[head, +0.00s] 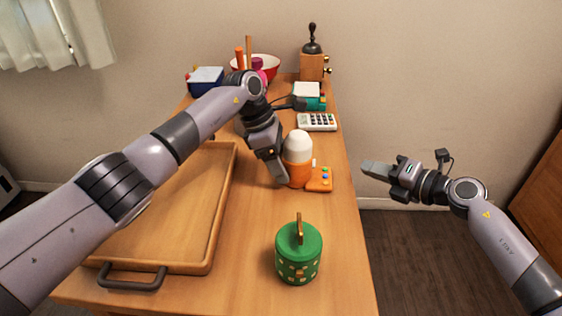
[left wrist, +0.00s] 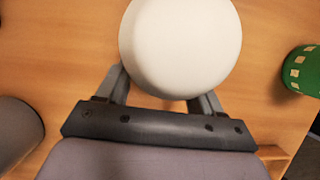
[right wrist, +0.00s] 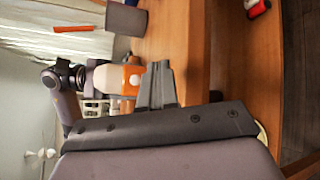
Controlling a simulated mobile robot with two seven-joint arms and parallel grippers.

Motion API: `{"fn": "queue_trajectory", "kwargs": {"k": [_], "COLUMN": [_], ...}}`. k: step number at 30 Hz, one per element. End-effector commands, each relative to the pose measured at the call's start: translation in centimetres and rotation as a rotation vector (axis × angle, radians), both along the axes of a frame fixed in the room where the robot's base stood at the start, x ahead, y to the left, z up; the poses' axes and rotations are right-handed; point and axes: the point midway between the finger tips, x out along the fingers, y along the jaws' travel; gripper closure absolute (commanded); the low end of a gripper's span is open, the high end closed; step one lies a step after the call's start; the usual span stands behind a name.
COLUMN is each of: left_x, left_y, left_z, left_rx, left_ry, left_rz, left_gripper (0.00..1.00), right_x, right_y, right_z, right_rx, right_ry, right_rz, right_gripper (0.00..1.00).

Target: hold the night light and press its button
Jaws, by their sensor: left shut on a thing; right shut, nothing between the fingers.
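The night light (head: 298,148) stands upright on the wooden table, with a white domed top and an orange body. A flat orange piece with small coloured buttons (head: 319,179) sits against its right side; I cannot tell whether it is part of the light. My left gripper (head: 281,172) is shut on the night light from the left. The white dome (left wrist: 182,45) fills the space before the fingers in the left wrist view. My right gripper (head: 374,168) is shut and empty, off the table's right edge. The right wrist view shows a small white spot on the orange body (right wrist: 135,79).
A green polka-dot canister (head: 299,255) stands in front of the light. A wooden tray (head: 226,200) lies at left. A calculator (head: 318,122), a grinder (head: 313,65) and a red bowl (head: 265,68) are behind.

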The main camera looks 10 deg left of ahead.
Motion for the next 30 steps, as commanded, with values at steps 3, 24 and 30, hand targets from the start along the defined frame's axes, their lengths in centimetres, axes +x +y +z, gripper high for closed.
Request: {"fn": "queue_trajectory", "kwargs": {"k": [3, 24, 30], "left_x": [0.0, 0.0, 0.0], "left_y": [0.0, 0.0, 0.0], "left_z": [0.0, 0.0, 0.0], "left_rx": [-0.001, -0.001, -0.001], "left_ry": [-0.001, -0.001, -0.001], "left_rz": [0.000, 0.000, 0.000], "left_gripper": [0.68, 0.68, 0.68], "right_x": [0.1, -0.8, -0.9], "right_y": [-0.1, 7.7, 8.4], "right_z": [0.2, 0.3, 0.3], "right_rx": [-0.017, -0.019, -0.019], "right_ry": [-0.050, -0.057, -0.058], "right_rz": [-0.026, -0.030, -0.031], "right_gripper": [1.00, 1.00, 1.00]}}
